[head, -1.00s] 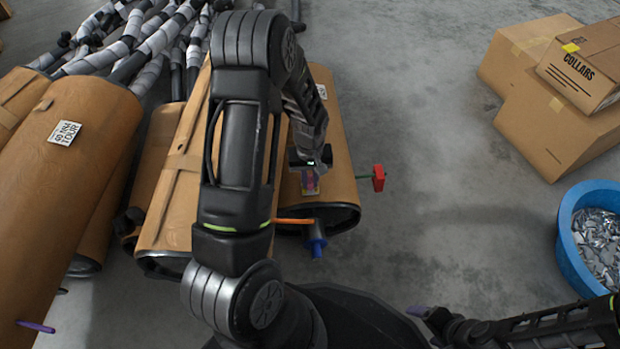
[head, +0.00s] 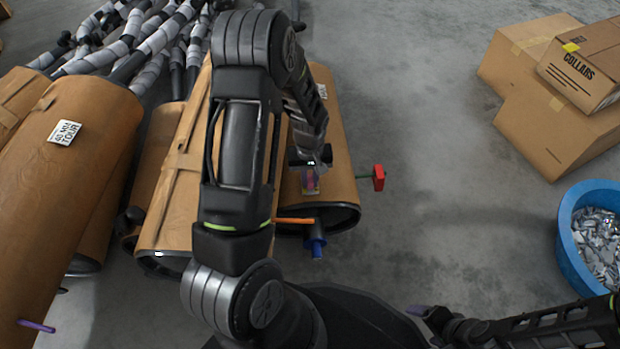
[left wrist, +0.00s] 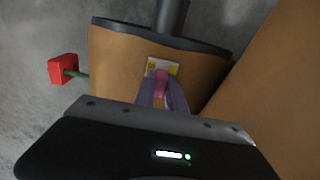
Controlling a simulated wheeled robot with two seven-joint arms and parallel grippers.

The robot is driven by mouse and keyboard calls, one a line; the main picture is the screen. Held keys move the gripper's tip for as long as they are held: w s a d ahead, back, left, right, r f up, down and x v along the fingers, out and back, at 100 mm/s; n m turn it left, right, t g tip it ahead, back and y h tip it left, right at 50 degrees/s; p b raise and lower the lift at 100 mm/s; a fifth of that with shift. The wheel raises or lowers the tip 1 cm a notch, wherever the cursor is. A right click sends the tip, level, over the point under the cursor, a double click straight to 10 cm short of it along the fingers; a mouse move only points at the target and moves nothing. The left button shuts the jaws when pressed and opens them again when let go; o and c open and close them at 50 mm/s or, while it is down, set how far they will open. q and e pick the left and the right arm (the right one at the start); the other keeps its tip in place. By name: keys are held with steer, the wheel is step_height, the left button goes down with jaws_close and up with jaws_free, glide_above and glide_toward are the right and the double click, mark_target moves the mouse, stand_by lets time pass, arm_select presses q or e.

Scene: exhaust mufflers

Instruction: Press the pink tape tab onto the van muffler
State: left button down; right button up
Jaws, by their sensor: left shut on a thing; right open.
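A brown-wrapped muffler (head: 336,140) lies under my left arm. I take it for the van muffler, but its small tag is too small to read. My left gripper (head: 311,182) is over its near end, fingers pointing down. In the left wrist view the purple fingers (left wrist: 163,94) are shut on the pink tape tab (left wrist: 161,79). The tab is at a white and yellow patch (left wrist: 163,67) on the wrap near the muffler's dark rim; I cannot tell how firmly it touches. My right gripper (head: 419,311) is low at the bottom, open, mostly hidden.
A red block on a green rod (head: 378,178), an orange rod (head: 295,220) and a blue plug (head: 316,246) stick out near the muffler's end. A muffler tagged TOUR (head: 70,170) lies left. Cardboard boxes (head: 545,120) and a blue tub (head: 568,255) stand right, with clear floor between.

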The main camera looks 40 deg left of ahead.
arm_select(q)
steer(key=shift+r+p, duration=2.55)
steer(key=shift+r, duration=0.75)
